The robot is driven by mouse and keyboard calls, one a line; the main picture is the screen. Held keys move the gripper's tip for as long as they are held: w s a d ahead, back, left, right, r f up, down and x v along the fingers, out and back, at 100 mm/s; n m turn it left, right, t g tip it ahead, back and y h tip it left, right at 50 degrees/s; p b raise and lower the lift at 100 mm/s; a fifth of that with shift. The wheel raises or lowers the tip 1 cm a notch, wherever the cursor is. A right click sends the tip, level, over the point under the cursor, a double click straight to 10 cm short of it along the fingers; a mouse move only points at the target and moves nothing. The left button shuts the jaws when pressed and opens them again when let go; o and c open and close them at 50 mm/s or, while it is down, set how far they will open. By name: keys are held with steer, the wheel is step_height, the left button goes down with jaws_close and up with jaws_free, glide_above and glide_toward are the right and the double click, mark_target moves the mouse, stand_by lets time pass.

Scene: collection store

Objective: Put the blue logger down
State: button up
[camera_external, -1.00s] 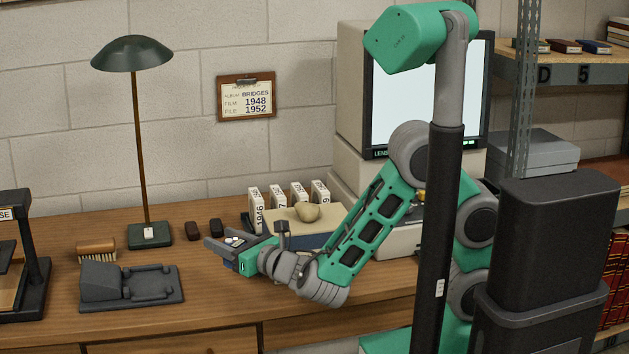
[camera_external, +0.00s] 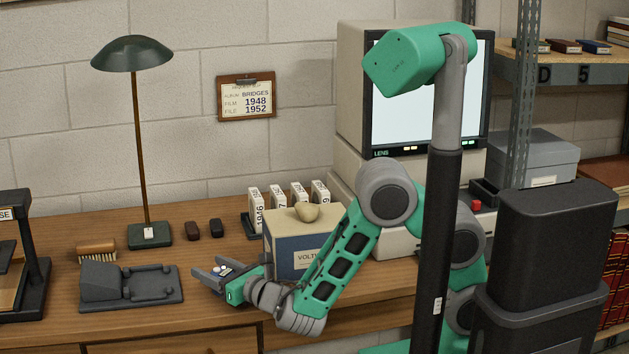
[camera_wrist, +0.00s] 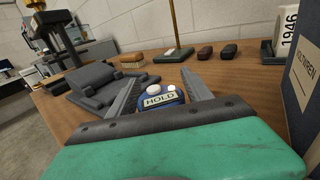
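The blue logger (camera_wrist: 165,98) is a small blue block with a white label reading HOLD, a white round knob and a small light spot on top. In the external view my gripper (camera_external: 214,274) holds the logger (camera_external: 222,270) low over the front part of the wooden desk (camera_external: 150,325), to the right of a dark grey cradle device. Whether the logger's underside touches the desktop cannot be told.
A dark grey device (camera_external: 130,287) lies left of my gripper. A blue and cream box (camera_external: 295,245) with a stone-like lump (camera_external: 306,212) on it stands close right. A brush (camera_external: 96,252), two small dark items (camera_external: 204,229) and a lamp (camera_external: 150,235) stand behind. Desktop around the fingers looks bare.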

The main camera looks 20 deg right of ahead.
steer(key=shift+o, duration=1)
steer(key=shift+r, duration=0.2)
steer(key=v, duration=1.2)
steer(key=shift+b, duration=0.4)
